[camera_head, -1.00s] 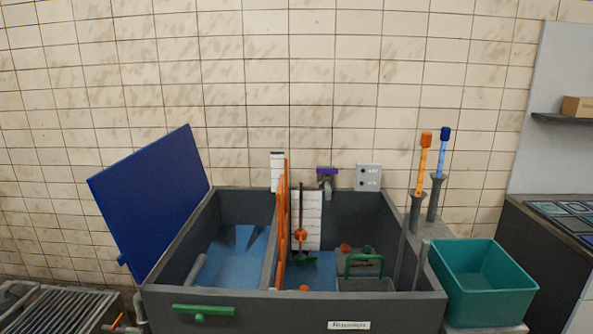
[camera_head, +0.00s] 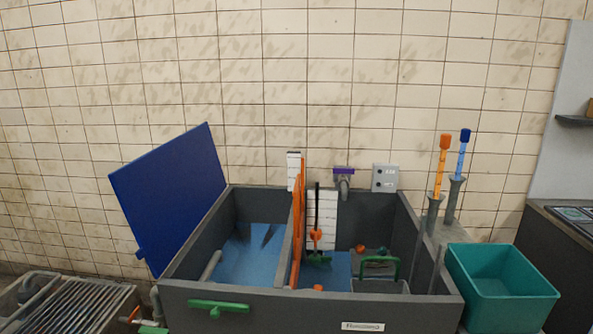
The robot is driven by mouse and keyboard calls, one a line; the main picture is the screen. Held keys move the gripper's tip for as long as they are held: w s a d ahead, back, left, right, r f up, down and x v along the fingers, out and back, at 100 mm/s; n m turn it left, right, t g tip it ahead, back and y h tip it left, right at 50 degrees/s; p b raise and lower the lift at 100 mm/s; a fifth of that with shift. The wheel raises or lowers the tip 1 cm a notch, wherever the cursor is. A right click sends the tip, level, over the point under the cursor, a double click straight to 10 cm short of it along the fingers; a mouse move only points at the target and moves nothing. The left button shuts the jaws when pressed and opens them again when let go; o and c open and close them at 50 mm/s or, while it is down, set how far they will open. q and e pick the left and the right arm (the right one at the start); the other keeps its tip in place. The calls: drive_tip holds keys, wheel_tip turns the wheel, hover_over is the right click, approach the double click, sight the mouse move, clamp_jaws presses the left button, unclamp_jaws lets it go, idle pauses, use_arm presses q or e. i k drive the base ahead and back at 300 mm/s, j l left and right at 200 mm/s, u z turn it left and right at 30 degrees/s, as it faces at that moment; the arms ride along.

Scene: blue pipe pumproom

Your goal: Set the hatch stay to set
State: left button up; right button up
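A blue hatch lid (camera_head: 168,195) stands open, tilted up at the left side of a dark grey tank (camera_head: 300,302). I cannot tell for sure which part is the hatch stay. A green bar handle (camera_head: 218,306) lies nearly level on the tank's front wall, left of the middle. A small orange lever (camera_head: 134,314) shows low at the tank's left, beside the grating. A grey wall plate (camera_head: 384,178) behind the tank bears small marks too small to read. Neither of my grippers is in view.
Orange and blue-handled tools (camera_head: 441,165) (camera_head: 462,155) stand in holders at the right. A teal bin (camera_head: 505,285) is right of the tank; a metal grating (camera_head: 75,310) is at the left.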

sight(216, 306)
drive_tip(key=j+z, duration=0.15)
drive_tip(key=j, duration=0.85)
drive_tip(key=i+j+z, duration=0.15)
drive_tip(key=j, duration=0.8)
drive_tip(key=k+j+z, duration=0.1)
drive_tip(key=j, duration=0.9)
drive_tip(key=k+j+z, duration=0.15)
drive_tip(key=j, duration=0.8)
drive_tip(key=i, duration=0.1)
